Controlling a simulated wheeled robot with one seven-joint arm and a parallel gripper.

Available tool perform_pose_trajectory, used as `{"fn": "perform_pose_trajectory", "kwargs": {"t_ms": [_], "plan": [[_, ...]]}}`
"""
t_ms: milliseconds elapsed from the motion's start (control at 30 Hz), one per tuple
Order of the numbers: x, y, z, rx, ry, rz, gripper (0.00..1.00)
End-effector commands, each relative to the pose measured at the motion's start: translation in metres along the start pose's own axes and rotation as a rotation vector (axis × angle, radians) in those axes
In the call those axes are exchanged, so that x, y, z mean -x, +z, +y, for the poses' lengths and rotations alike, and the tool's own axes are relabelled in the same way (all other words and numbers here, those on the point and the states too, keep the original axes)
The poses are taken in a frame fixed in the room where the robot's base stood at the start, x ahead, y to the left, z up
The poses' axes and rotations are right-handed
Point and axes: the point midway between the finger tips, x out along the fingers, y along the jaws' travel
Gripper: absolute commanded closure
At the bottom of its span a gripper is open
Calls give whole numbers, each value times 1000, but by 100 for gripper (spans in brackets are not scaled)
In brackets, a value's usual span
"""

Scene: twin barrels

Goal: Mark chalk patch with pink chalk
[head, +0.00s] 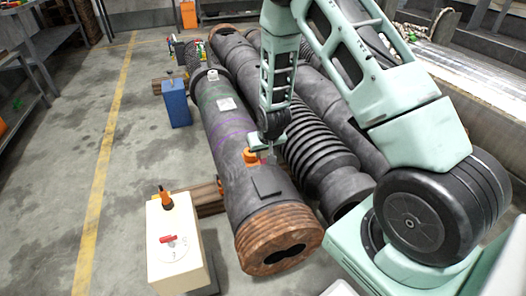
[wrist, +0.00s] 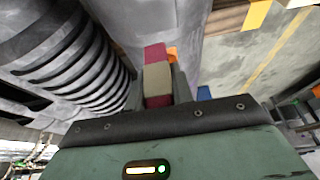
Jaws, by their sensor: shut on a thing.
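My gripper (head: 268,146) is over the near part of the left dark barrel (head: 226,150). In the wrist view my gripper (wrist: 158,88) is shut on a block with pink ends and a beige middle, the pink chalk (wrist: 157,72). In the head view the chalk is hard to make out behind the jaws. A dark square patch (head: 267,187), possibly the chalk patch, lies on the barrel just nearer than my gripper. I cannot tell whether the chalk touches the barrel. Purple and green marks show farther up the barrel.
An orange fitting (head: 251,157) sits on the barrel beside my gripper. A ribbed dark barrel (head: 318,150) lies close on the right. A cream box (head: 176,250) with a red-handled item stands front left, and a blue box (head: 176,103) behind it.

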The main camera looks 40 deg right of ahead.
Motion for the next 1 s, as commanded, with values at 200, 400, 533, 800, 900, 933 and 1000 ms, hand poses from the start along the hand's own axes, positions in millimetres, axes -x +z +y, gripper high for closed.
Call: {"fn": "perform_pose_trajectory", "kwargs": {"t_ms": [200, 400, 533, 800, 900, 933, 1000], "plan": [[-11, 4, 0, 0, 0, 0, 100], [-28, 12, 0, 0, 0, 0, 100], [-39, 16, 0, 0, 0, 0, 100], [-59, 25, 0, 0, 0, 0, 100], [-62, 26, 0, 0, -1, 1, 100], [-63, 26, 0, 0, -1, 1, 100], [-63, 26, 0, 0, -1, 1, 100]]}}
